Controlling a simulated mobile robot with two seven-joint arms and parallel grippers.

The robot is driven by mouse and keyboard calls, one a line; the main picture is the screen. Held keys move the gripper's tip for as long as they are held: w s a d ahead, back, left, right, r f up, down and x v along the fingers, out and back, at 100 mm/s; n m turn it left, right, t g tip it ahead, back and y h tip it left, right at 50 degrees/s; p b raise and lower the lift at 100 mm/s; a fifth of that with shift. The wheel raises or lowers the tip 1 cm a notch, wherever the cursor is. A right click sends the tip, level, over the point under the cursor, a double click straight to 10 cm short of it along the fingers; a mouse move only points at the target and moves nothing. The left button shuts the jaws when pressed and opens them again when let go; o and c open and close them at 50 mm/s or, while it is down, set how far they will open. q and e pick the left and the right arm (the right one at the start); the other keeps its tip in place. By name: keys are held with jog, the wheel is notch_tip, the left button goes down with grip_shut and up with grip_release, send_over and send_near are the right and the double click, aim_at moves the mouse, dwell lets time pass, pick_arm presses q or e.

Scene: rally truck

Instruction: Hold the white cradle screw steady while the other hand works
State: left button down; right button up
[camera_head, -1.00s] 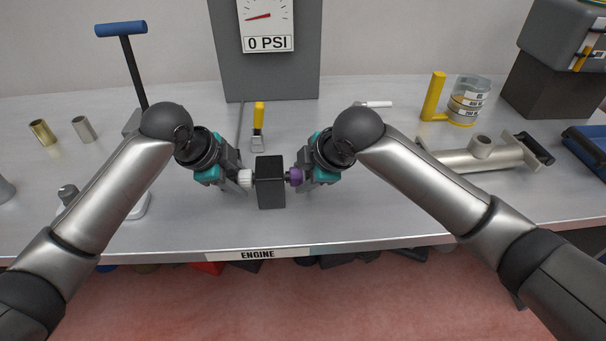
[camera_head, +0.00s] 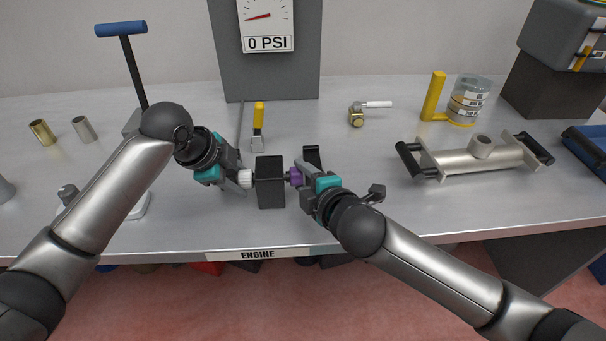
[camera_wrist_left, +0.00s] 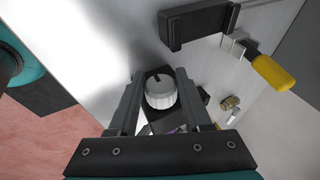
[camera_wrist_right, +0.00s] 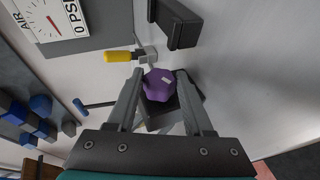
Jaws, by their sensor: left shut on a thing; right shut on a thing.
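The white cradle screw (camera_head: 245,179) is a ribbed white knob on the left side of a black block (camera_head: 270,184), the cradle, near the table's front edge. My left gripper (camera_head: 243,178) is shut on the white screw from the left; the left wrist view shows the knob (camera_wrist_left: 161,92) between the fingers. A purple knob (camera_head: 296,177) is on the block's right side. My right gripper (camera_head: 297,178) is shut on it, its arm coming from the front right. The purple knob also shows between the fingers in the right wrist view (camera_wrist_right: 159,84).
A yellow-handled tool (camera_head: 258,122) lies behind the block. A brass fitting with a white stem (camera_head: 358,115) lies further right. A silver cylinder with black handles (camera_head: 470,159) is at right. A gauge panel (camera_head: 266,75) reading 0 PSI stands at the back.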

jog(key=shift+f+n+t, duration=0.15)
jog(key=shift+n+t, duration=0.05)
jog(key=shift+t, duration=0.5)
jog(key=shift+f+n+t, duration=0.15)
jog(key=shift+n+t, duration=0.05)
jog(key=shift+t, duration=0.5)
jog(key=shift+r+t+y, duration=0.1)
jog(key=shift+t+y, duration=0.3)
jog(key=shift+d, duration=0.1)
jog(key=shift+w+r+t, duration=0.2)
jog(key=shift+r+t, duration=0.35)
jog(key=shift+t, duration=0.05)
jog(key=shift+f, duration=0.25)
jog(key=shift+n, duration=0.4)
jog(key=shift+t+y, duration=0.3)
jog(key=shift+y, duration=0.1)
jog(key=shift+f, duration=0.15)
